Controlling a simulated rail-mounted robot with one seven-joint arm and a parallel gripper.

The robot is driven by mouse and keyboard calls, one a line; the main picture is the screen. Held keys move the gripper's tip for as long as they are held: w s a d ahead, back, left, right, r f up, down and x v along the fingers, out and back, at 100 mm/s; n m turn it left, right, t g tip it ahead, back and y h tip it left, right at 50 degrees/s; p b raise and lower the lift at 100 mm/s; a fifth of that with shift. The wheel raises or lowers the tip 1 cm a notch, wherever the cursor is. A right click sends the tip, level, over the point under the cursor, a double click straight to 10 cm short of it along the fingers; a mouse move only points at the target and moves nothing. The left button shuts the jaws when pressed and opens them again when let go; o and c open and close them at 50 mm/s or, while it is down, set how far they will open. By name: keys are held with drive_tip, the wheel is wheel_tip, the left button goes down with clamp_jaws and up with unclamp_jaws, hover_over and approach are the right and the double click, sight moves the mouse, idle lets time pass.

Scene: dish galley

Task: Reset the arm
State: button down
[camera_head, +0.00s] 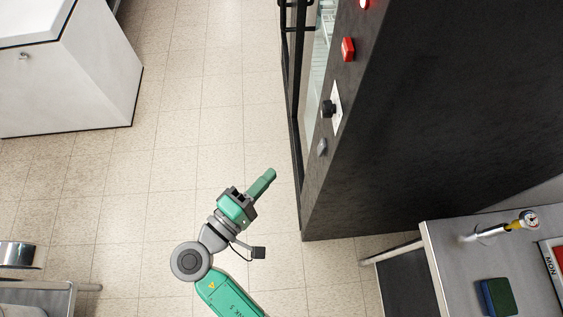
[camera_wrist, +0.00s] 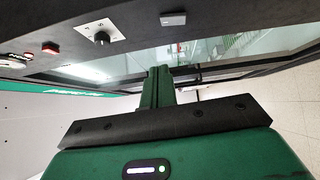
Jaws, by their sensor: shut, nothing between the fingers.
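My gripper (camera_head: 264,182) is green and hangs over the tiled floor in the head view, left of a dark machine cabinet (camera_head: 400,120). Its fingers are together with nothing between them and point up and to the right, a little apart in the picture from the cabinet's edge. In the wrist view my gripper (camera_wrist: 158,80) shows shut and empty in front of the cabinet's glass panel (camera_wrist: 210,55). My arm bends at a round grey joint below it.
The cabinet carries a red button (camera_head: 348,49) and a black knob (camera_head: 328,109). A white unit (camera_head: 85,75) stands upper left. The floor between is clear.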

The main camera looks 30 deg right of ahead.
drive_tip(key=shift+s+a+r, duration=0.1)
drive_tip(key=shift+s+a, duration=0.05)
drive_tip(key=shift+a, duration=0.35)
